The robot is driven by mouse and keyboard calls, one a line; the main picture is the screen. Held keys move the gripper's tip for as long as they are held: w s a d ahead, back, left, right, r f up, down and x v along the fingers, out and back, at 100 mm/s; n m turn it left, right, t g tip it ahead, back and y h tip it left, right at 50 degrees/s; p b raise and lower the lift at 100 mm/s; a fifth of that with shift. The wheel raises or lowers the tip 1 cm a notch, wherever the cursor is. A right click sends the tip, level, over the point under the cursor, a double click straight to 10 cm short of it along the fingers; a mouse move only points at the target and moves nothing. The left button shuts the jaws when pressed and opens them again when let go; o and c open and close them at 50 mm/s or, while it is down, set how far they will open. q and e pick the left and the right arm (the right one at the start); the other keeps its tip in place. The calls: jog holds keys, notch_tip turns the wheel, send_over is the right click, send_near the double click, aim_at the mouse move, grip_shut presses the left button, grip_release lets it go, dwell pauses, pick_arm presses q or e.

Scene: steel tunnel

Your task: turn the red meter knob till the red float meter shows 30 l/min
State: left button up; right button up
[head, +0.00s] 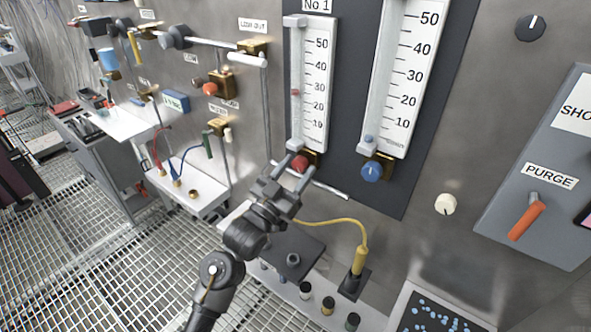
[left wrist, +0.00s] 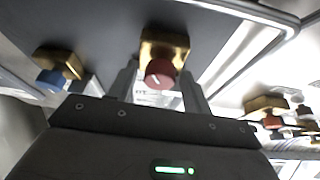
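The red meter knob (head: 301,163) sits on a brass valve under the left float meter (head: 318,75), labelled No 1. That meter's red float (head: 295,93) stands between 20 and 30, nearer 30. My left gripper (head: 297,168) is at the knob, with a fingertip on either side of it. In the left wrist view the red knob (left wrist: 160,73) shows between the two open fingers (left wrist: 160,88), with gaps at both sides. The knob's marker cannot be made out. My right gripper is not in view.
The blue knob (head: 371,171) of the second meter (head: 398,75) is close on the right; its float is near the bottom. A pipe (head: 325,185) runs just below the red knob. A yellow cable (head: 340,223) hangs over the shelf below. An orange purge handle (head: 526,220) is farther right.

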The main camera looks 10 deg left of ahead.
pick_arm(q)
jog(key=c, duration=0.8)
jog(key=m+g+h, duration=0.1)
jog(key=m+h, duration=0.1)
jog(key=m, duration=0.2)
jog(key=shift+a, duration=0.1)
jog(key=o, duration=1)
